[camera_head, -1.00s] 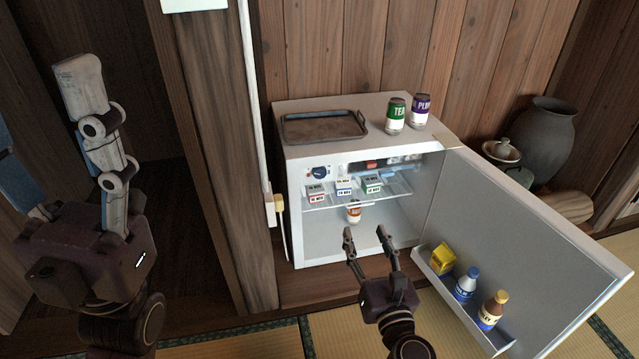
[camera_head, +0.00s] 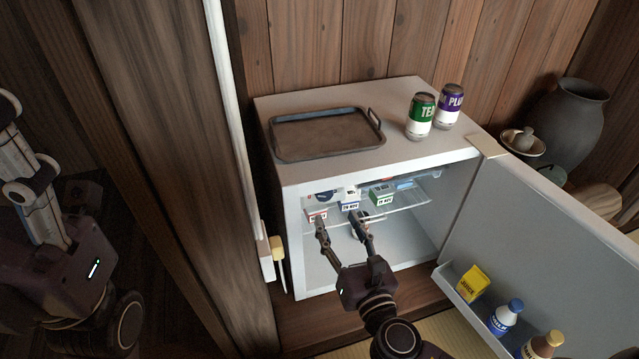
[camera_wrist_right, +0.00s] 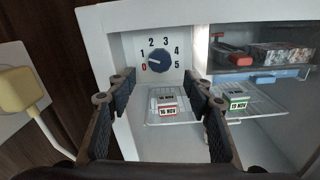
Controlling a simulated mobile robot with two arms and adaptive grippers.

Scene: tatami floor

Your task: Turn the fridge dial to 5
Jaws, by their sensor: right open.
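The small white fridge (camera_head: 291,222) stands with its door (camera_head: 540,225) swung open to the right. Its blue dial (camera_wrist_right: 159,61) is in the right wrist view, on the upper left inside panel, ringed by numbers 0 to 5. The white mark on the dial points left, near 0 and 1. My right gripper (camera_head: 340,221) is open and empty at the fridge opening, below and apart from the dial. My left gripper (camera_head: 22,165) is at the far left, partly cut off.
Dated cartons (camera_wrist_right: 167,107) stand on the glass shelf (camera_wrist_right: 262,103) close to my right fingers. A tray (camera_head: 330,134), a tea can (camera_head: 421,116) and a plum can (camera_head: 449,106) stand on top. Door-rack bottles (camera_head: 505,318) are at right. A wooden post (camera_head: 165,150) stands left of the fridge.

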